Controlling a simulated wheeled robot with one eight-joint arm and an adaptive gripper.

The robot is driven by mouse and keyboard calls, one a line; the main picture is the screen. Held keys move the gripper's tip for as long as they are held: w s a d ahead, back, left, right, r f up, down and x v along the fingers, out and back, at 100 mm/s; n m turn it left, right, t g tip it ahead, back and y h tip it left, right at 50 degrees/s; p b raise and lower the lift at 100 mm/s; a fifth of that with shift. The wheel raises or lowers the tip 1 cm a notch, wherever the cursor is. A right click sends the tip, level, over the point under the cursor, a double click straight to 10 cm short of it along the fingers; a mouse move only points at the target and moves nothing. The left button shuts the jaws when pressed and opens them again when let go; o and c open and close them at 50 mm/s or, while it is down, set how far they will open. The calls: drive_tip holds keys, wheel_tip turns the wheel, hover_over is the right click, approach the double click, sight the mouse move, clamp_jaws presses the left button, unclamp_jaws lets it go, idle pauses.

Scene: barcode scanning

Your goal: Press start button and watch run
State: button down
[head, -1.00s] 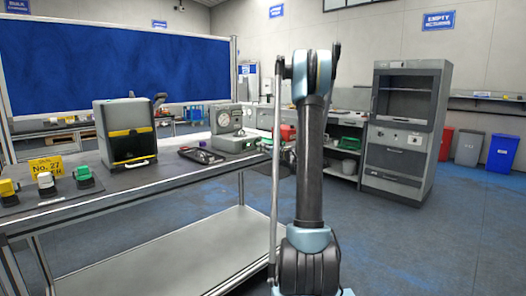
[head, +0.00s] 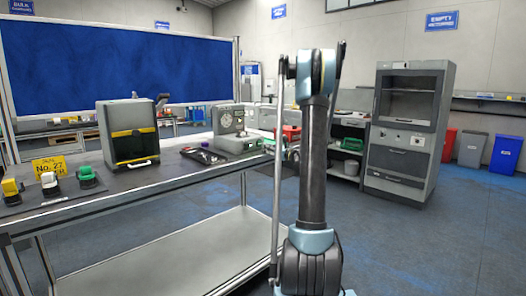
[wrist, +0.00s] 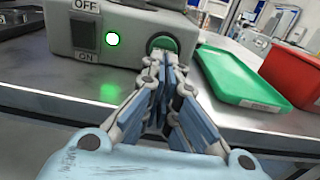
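In the wrist view, a round green button (wrist: 162,43) in a dark ring sits on the front of a grey control box (wrist: 128,52). Left of it are a lit green lamp (wrist: 113,39) and a dark switch (wrist: 84,33) between "OFF" and "ON" labels. My gripper (wrist: 165,68) is shut and empty, its fingertips right in front of the button, overlapping its lower part. I cannot tell whether they touch it. In the head view, my arm stands upright in the middle and my gripper cannot be made out.
In the wrist view, a green tray (wrist: 236,77) and a red bin (wrist: 294,72) lie right of the box. In the head view, a long workbench (head: 120,198) with machines stands left, and a grey cabinet (head: 405,135) right. The floor between is clear.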

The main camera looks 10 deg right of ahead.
drive_tip(key=v, duration=0.5)
drive_tip(key=shift+w+d+f, duration=0.1)
idle(1.3)
idle(1.2)
drive_tip(key=s+a+f+n+g+h, duration=0.15)
drive_tip(key=s+a+n+g, duration=0.25)
drive_tip(key=s+a+n, duration=0.55)
drive_tip(key=s+a+f+n+g+h, duration=0.15)
drive_tip(key=s+a+n+g, duration=0.35)
drive_tip(key=s, duration=1)
drive_tip(key=s+d+f+n+g+h, duration=0.1)
drive_tip(key=s+d+f+n+h, duration=0.1)
drive_tip(key=s, duration=0.7)
drive_tip(key=s+d+f+n+g+h, duration=0.1)
drive_tip(key=s+d+f+n+h, duration=0.2)
drive_tip(key=s, duration=0.6)
drive_tip(key=s+d+f+n+g+h, duration=0.1)
drive_tip(key=s+d+f+n+h, duration=0.1)
drive_tip(key=s+d+f+n, duration=0.4)
drive_tip(key=s+f+n, duration=0.2)
drive_tip(key=s+n, duration=0.1)
drive_tip(key=shift+h, duration=0.3)
